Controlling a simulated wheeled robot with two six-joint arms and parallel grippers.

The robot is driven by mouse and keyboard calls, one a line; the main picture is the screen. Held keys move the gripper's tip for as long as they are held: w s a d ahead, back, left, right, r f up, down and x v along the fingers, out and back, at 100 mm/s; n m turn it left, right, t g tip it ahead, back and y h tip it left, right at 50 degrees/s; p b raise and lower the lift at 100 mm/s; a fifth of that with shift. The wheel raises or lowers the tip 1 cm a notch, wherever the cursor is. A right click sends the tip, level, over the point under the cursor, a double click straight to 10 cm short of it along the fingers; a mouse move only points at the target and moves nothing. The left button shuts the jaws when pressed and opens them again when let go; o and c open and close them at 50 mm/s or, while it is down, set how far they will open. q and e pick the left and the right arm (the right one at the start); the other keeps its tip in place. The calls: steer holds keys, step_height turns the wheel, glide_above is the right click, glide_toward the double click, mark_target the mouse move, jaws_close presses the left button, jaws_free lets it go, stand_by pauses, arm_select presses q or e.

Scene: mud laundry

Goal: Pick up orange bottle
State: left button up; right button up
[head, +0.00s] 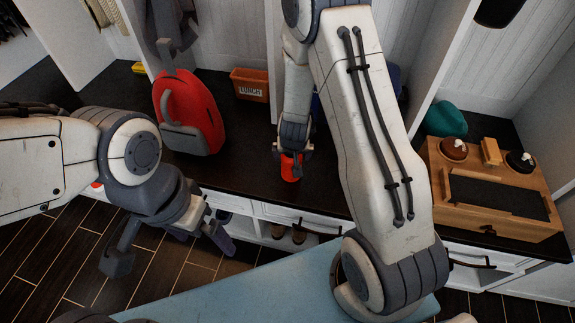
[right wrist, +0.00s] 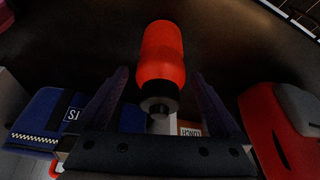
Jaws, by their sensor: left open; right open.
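The orange bottle (head: 290,168) stands on the dark bench top, partly hidden beneath my right gripper (head: 292,150). In the right wrist view the bottle (right wrist: 162,52) shows its orange-red body and its black and grey cap, with the cap toward the gripper. My right gripper (right wrist: 160,80) is open, with one finger on each side of the cap end and visible gaps between them. The bottle is not gripped. My left gripper (head: 170,247) is open and empty, low at the left above the floor, well away from the bottle.
A red backpack (head: 188,112) stands on the bench left of the bottle. An orange lunch bin (head: 250,84) is behind it. A blue bag (right wrist: 45,118) shows in the right wrist view. A wooden box (head: 490,195) and a teal item (head: 446,119) stand at right.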

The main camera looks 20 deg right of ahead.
steer(key=b+x, duration=0.1)
steer(key=x, duration=0.3)
steer(key=shift+w+f, duration=0.3)
steer(key=c, duration=1.3)
steer(key=shift+r, duration=0.15)
